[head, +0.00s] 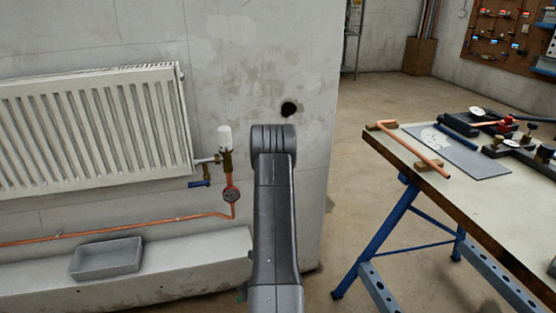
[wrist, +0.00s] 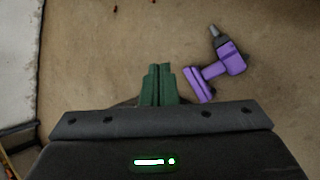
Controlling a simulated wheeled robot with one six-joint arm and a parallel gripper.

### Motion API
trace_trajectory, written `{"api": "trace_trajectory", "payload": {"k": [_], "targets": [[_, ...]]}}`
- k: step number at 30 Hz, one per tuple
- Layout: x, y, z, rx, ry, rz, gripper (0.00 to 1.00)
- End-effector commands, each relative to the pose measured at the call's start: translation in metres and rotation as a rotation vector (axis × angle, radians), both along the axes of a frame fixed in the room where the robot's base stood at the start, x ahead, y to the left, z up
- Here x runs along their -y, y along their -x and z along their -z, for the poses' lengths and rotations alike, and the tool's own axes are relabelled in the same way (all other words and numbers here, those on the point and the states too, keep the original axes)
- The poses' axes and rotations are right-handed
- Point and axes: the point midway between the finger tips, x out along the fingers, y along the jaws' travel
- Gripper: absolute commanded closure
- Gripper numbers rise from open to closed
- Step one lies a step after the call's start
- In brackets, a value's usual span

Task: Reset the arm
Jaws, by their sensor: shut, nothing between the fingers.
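My gripper (wrist: 160,68) shows in the wrist view as two green fingers close together, with nothing between them. It points down over the brown floor. In the head view my dark grey arm reaches forward in front of the wall, and the gripper itself cannot be made out there. A purple drill (wrist: 225,62) with a dark nose lies on the floor just right of the fingers in the wrist view. The fingers overlap nothing else clearly, and their height above the floor cannot be told.
A radiator (head: 90,130) hangs on the wall at left, with a valve (head: 226,150) and a copper pipe (head: 140,228). A grey tray (head: 106,258) sits on the ledge (head: 185,275) below. A workbench (head: 440,195) with blue legs stands at right, holding tools. Floor between is open.

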Motion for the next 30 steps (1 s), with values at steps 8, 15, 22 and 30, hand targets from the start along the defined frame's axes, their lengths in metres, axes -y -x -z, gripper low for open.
{"api": "trace_trajectory", "payload": {"k": [8,15,22,30], "targets": [[0.026,0.000,0.022,0.054,0.167,-0.071,1.00],[0.036,-0.001,0.027,0.077,0.224,-0.095,1.00],[0.037,-0.001,0.027,0.079,0.228,-0.097,1.00],[0.037,0.001,0.021,0.080,0.223,-0.101,1.00]]}}
